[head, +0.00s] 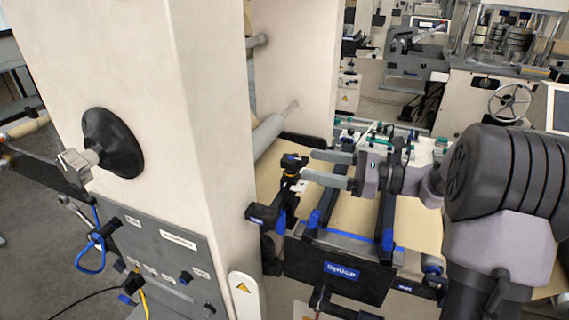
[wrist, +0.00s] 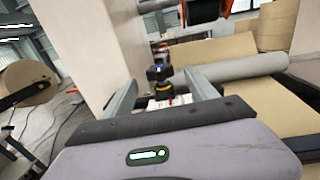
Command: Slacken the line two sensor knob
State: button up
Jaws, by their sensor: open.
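In the head view the knob sits just past the fingertips. In the wrist view the knob (wrist: 158,73) shows between and beyond the two fingers (wrist: 160,80), apart from both. A red and white part shows below it, partly hidden by my gripper body.
The cream column (head: 205,150) rises close on the left.

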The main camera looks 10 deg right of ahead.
aim_at(282, 159)
jog(key=b+x, duration=0.1)
jog(key=x, duration=0.8)
jog(key=shift+s, duration=0.1)
